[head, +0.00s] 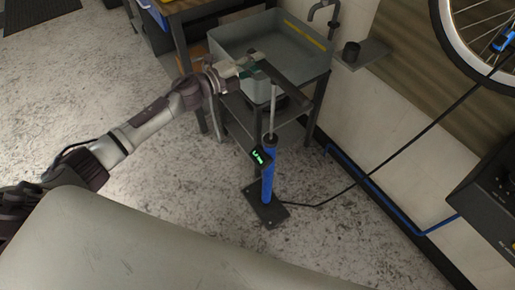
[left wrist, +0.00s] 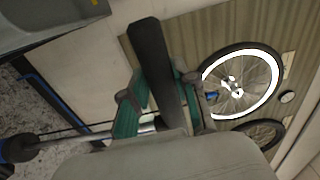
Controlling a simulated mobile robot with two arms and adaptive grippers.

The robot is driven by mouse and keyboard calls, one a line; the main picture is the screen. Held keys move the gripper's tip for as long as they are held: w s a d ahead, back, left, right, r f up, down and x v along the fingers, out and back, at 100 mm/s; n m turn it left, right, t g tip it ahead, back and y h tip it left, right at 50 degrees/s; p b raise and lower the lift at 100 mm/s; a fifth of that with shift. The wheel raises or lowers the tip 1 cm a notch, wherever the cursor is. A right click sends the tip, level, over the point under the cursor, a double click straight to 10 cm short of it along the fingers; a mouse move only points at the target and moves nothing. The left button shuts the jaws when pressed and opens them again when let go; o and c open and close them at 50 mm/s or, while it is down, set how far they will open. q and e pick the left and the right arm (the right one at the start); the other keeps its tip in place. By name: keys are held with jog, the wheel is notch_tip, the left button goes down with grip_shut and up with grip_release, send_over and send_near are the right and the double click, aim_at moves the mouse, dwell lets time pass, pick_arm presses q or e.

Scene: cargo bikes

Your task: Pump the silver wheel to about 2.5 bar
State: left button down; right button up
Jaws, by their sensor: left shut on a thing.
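A blue floor pump (head: 268,178) stands upright on a dark foot plate on the floor. Its bright rod (head: 272,118) shows well out of the barrel, so the dark handle (head: 290,92) is raised. My left gripper (head: 257,66) is shut on the handle; its green fingers clasp the dark bar (left wrist: 152,60) in the left wrist view. A small display (head: 260,156) on the pump shows green digits too small to read. A pale-rimmed wheel (head: 459,50) hangs on the wall, with a blue fitting (head: 506,38) by its hub; it also shows in the left wrist view (left wrist: 272,84). My right gripper is not seen.
A dark hose (head: 383,163) runs from the pump's foot up toward the wheel. A grey basin (head: 228,58) on a stand is right behind the pump. A blue pipe (head: 385,205) follows the wall base. A black box (head: 490,205) is at right. Floor left of the pump is clear.

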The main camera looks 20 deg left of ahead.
pick_arm(q)
notch_tip(320, 180, up, 3)
jog(key=shift+f+p, duration=0.2)
jog(key=shift+p, duration=0.25)
jog(key=shift+w+f, duration=0.1)
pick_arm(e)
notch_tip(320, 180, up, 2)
